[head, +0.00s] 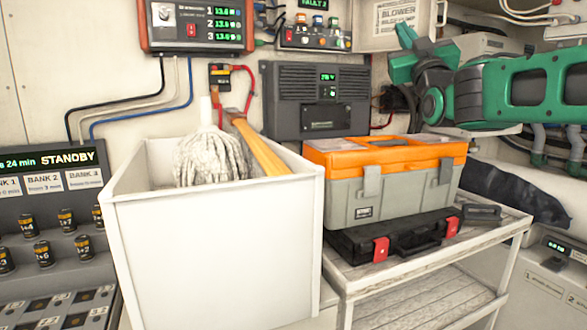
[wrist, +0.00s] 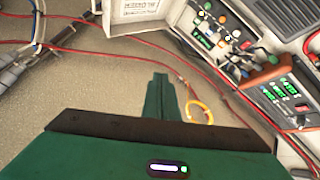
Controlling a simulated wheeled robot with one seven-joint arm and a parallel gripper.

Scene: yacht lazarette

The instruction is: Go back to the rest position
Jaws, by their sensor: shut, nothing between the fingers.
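My green gripper (head: 400,45) is at the upper right of the head view, raised in front of the wall and above the orange and grey toolbox (head: 385,165). It touches nothing that I can see. In the wrist view my gripper (wrist: 161,78) points at the beige wall, with its fingers together and nothing between them. My green arm reaches in from the right edge of the head view.
A white bin (head: 215,255) holds a mop (head: 210,158) and a yellow-orange handled thing (head: 258,148). The toolbox stands on a black case (head: 385,238) on a white shelf cart (head: 430,268). A display unit (head: 197,25) and a control box (head: 315,36) hang near my gripper. Cables cross the wall.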

